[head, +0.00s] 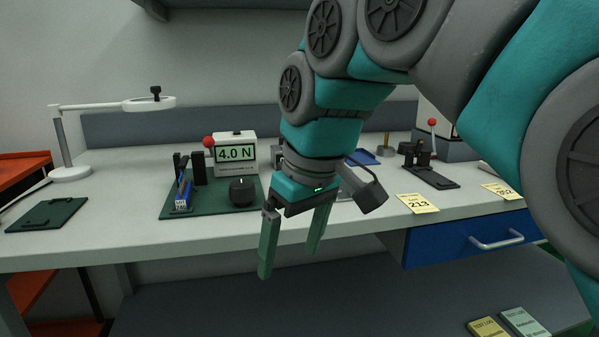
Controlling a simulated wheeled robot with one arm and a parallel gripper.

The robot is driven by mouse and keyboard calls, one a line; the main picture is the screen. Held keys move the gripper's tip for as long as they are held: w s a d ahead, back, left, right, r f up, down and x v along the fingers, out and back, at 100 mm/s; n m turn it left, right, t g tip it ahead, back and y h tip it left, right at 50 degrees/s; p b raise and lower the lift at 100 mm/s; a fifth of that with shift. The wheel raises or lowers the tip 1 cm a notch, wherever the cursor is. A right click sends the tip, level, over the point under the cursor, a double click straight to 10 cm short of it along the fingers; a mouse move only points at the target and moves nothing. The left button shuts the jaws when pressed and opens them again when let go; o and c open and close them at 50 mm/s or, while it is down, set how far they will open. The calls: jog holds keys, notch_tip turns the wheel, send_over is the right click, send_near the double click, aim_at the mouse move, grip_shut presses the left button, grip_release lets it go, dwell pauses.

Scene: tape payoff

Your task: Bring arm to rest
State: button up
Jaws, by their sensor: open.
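My gripper (291,258) hangs from my teal and grey arm in the middle of the head view. Its two green fingers point down and stand apart, with nothing between them. The fingers show in front of the front edge of the pale workbench (345,222), and their tips appear lower than its top in the picture. My arm comes in from the upper right and hides part of the bench and the back wall.
A device reading 4.0 N (236,152) stands on a green board (215,206) with a black knob (243,191). A white magnifier lamp (70,172) stands left. Yellow notes (417,203) lie right, above a blue drawer (470,240). A lower shelf (300,305) is mostly bare.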

jog(key=s+d+f+m+g, duration=0.1)
jog(key=s+d+f+m, duration=0.1)
jog(key=s+d+f, duration=0.3)
jog(key=s+d+f+m+g+h, duration=0.1)
jog(key=s+d+f+m, duration=0.2)
jog(key=f, duration=0.9)
jog(key=s+d+f+m+g+h, duration=0.1)
jog(key=s+d+f+m, duration=0.2)
jog(key=s+d+f, duration=0.5)
jog(key=shift+s+f, duration=0.5)
jog(key=shift+s, duration=0.65)
jog(key=shift+c, duration=0.2)
